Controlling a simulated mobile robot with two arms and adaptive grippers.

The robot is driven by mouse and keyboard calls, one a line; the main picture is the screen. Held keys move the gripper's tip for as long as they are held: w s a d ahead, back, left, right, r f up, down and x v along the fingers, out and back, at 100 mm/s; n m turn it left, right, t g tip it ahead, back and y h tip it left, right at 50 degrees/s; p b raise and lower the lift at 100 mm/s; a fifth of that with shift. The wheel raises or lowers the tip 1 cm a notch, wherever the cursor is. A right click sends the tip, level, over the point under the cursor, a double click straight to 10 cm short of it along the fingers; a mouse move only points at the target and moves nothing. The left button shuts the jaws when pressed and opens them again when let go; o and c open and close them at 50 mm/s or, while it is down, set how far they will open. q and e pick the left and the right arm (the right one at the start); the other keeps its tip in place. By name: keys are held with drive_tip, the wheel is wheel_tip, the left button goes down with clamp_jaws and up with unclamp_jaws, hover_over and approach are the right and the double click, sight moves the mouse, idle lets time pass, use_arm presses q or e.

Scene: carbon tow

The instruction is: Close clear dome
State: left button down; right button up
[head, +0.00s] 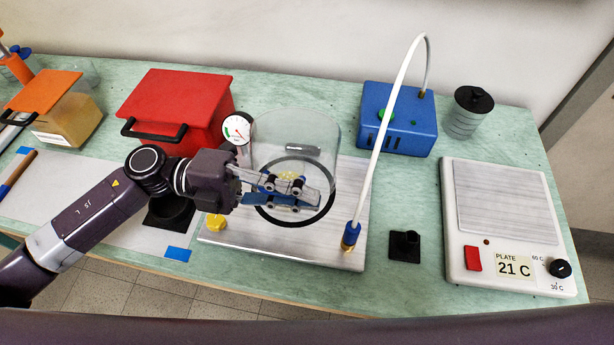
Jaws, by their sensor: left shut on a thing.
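A black ring (300,221) lies on the plate, below and in front of the dome. My left gripper (292,193) reaches in from the left over the ring and is shut at the dome's lower front edge. The fingers hide the exact contact. A small yellow thing shows just above the fingers, too small to make out. My right gripper is not in view.
A round gauge (236,129) and a red box (180,105) stand left of the dome. A white hose (382,135) arches from a blue pump (400,120) to the plate's right side. A hot plate (505,225) is at the right, a small black stand (405,246) between.

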use_arm(q)
drive_tip(key=shift+s+a+f+b, duration=0.1)
drive_tip(key=shift+s+f+b, duration=0.2)
drive_tip(key=shift+f, duration=0.3)
drive_tip(key=shift+s+f+b, duration=0.25)
drive_tip(key=shift+s+f, duration=0.05)
drive_tip(key=shift+f, duration=0.25)
drive_tip(key=c, duration=2)
unclamp_jaws()
drive_tip(key=a, duration=0.4)
drive_tip(key=w+a, duration=0.1)
drive_tip(key=a, duration=0.3)
drive_tip(key=w+a, duration=0.1)
drive_tip(key=a, duration=0.3)
drive_tip(key=shift+w, duration=0.2)
